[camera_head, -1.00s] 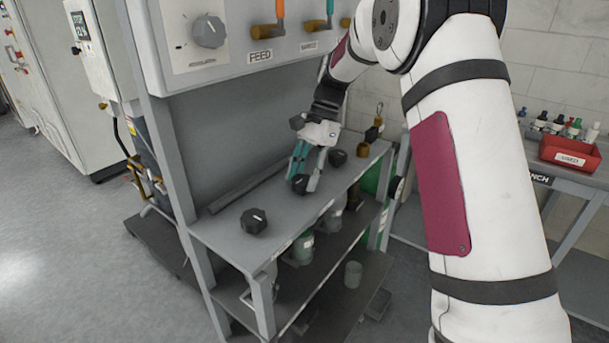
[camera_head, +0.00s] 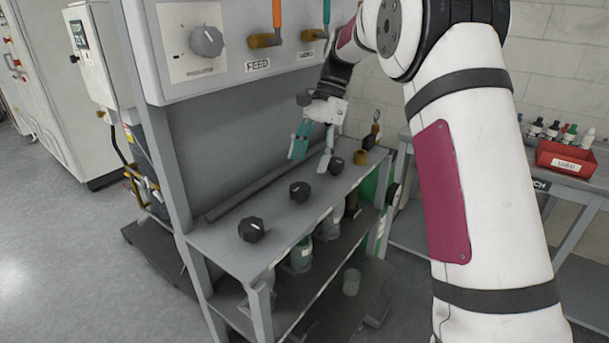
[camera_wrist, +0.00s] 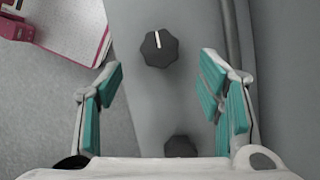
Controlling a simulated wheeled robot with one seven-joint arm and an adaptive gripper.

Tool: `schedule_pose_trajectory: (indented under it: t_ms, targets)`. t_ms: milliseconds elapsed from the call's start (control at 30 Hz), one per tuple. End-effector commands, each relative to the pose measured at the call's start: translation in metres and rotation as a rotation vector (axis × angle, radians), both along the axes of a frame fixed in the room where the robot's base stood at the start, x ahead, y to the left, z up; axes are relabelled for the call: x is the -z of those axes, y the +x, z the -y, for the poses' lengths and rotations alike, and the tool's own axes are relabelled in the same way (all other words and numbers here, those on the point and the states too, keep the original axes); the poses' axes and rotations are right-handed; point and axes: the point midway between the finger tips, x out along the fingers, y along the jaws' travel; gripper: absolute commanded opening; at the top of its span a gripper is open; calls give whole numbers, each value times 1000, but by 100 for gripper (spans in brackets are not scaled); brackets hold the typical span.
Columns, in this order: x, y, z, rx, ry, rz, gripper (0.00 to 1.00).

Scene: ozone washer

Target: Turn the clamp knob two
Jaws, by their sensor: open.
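Three black clamp knobs stand in a row on the grey bench top: a near knob (camera_head: 251,229), a middle knob (camera_head: 300,191) and a far knob (camera_head: 335,166). I see no readable number on them. My gripper (camera_head: 311,163) is open and empty, raised above the bench behind the middle knob. In the wrist view, one knob (camera_wrist: 160,47) with an upright white pointer line shows beyond my open gripper (camera_wrist: 162,82). A second, darker knob (camera_wrist: 181,146) is close to the gripper body. I cannot tell which of the row these two are.
A panel with a grey dial (camera_head: 206,41) and valve handles hangs above the bench. A brass fitting (camera_head: 360,157) stands at the bench's far end. A red bin (camera_head: 566,158) and small bottles stand on another bench at right.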

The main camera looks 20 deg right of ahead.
Motion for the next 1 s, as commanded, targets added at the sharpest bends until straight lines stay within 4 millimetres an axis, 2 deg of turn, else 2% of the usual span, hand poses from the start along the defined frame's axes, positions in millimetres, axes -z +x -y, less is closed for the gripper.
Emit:
schedule_pose_trajectory:
  t_ms: [100, 300, 467, 867, 1000]
  targets:
    - [-21, 4, 8, 1, -1, 3, 61]
    - [-43, 8, 16, 0, 0, 0, 61]
    - [-49, 8, 18, 0, 0, -1, 61]
    - [-49, 8, 18, 0, 0, -1, 61]
    - [-54, 3, 16, -16, -6, 14, 61]
